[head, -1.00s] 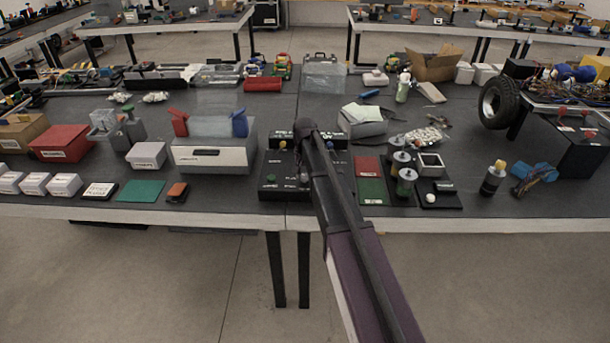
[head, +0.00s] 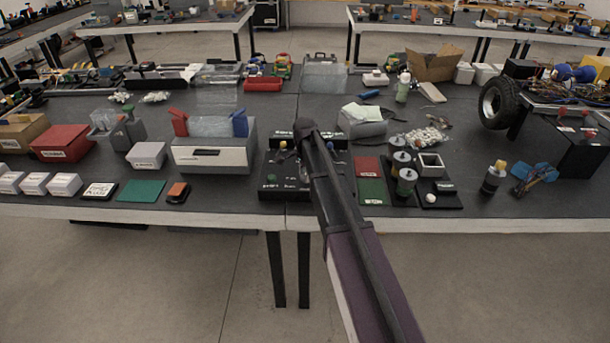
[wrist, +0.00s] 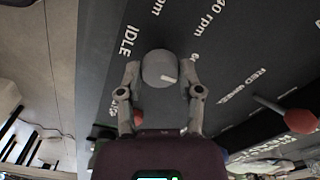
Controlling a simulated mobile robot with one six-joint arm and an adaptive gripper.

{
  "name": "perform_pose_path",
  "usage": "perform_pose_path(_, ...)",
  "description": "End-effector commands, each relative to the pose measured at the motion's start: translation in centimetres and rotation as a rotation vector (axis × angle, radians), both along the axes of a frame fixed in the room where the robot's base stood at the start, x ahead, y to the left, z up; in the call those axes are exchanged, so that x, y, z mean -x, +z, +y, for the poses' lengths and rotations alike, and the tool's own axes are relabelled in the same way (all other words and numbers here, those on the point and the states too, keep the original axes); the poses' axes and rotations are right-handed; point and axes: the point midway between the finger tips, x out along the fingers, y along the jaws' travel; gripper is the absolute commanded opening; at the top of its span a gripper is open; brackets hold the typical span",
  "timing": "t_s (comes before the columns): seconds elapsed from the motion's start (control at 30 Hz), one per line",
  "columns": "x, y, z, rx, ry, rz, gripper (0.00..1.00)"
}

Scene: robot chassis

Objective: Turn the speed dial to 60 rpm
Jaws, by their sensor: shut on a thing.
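The speed dial (wrist: 159,69) is a round grey knob with a white pointer mark, in the upper middle of the wrist view. My gripper (wrist: 160,77) has one finger on each side of the dial and is shut on it. The pointer mark lies toward the lower right in this view. Labels "IDLE" and "40 rpm" are printed around the dial; a label starting with "6" is too unclear to read fully. In the head view the dark control panel (head: 284,183) sits at the table's front edge, and my arm hides the dial.
A red ball-ended lever (wrist: 300,121) stands to the right of the dial in the wrist view. In the head view, a white-grey box (head: 213,157) stands left of the panel. Red and green plates (head: 371,190) and several dark cylinders (head: 405,181) are at its right.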

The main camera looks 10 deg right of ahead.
Motion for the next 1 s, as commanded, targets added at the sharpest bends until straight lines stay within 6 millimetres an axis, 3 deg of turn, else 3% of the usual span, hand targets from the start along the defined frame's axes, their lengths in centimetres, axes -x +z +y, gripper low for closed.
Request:
perform_pose_path(0.63, 0.23, -0.05, 0.03, -0.001, -0.075, 0.004, 0.0)
perform_pose_path(0.67, 0.23, -0.05, 0.02, -0.001, -0.074, 0.004, 0.53)
perform_pose_path(0.77, 0.2, -0.05, 0.0, 0.0, -0.074, 0.004, 0.82)
perform_pose_path(1.0, 0.09, -0.02, -0.01, 0.0, -0.073, 0.002, 0.82)
